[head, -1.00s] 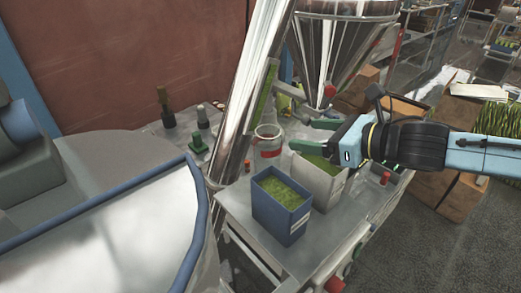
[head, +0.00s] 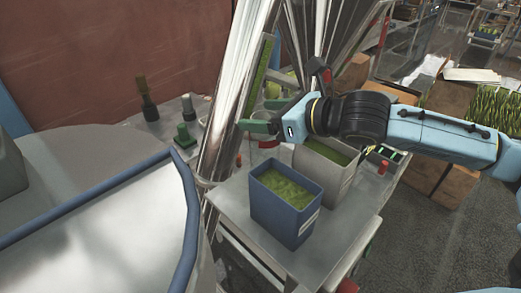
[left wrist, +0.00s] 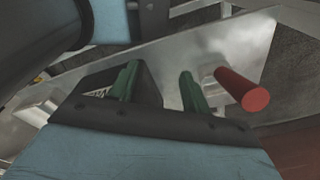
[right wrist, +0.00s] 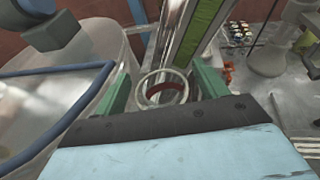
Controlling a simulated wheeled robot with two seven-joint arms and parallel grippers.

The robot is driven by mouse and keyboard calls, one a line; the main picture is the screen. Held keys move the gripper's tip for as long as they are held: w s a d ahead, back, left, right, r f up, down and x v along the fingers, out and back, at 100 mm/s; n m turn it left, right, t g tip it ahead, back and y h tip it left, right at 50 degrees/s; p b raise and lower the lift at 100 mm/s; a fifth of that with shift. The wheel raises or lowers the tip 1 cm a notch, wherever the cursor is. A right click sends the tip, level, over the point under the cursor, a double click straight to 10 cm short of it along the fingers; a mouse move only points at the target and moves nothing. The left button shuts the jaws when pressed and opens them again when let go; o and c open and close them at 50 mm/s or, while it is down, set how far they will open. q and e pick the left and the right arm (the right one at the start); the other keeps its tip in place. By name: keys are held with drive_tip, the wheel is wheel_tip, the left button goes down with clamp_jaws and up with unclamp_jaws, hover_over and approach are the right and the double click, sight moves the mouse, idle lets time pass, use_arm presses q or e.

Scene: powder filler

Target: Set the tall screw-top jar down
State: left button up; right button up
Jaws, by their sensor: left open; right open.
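The clear jar with a red band (right wrist: 165,86) stands upright between the spread green fingers of my right gripper (right wrist: 163,92) in the right wrist view. I look down into its round rim. The gripper is open, with gaps beside the jar. In the head view the right gripper (head: 266,116) covers most of the jar, and only a bit of it (head: 268,144) shows below a finger. My left gripper (left wrist: 158,85) shows only in the left wrist view, open and empty, with a red-ended rod (left wrist: 242,90) beside it.
A blue bin (head: 284,208) and a white bin (head: 328,170), both with green contents, stand on the metal table (head: 238,200) in front of the jar. A shiny slanted column (head: 222,120) rises close to its left.

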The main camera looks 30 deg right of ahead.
drive_tip(key=shift+s+r, duration=0.1)
drive_tip(key=shift+s, duration=0.1)
drive_tip(key=shift+c, duration=1.9)
drive_tip(key=c, duration=1.1)
use_arm(q)
drive_tip(key=shift+s, duration=0.4)
use_arm(e)
drive_tip(key=shift+c, duration=0.2)
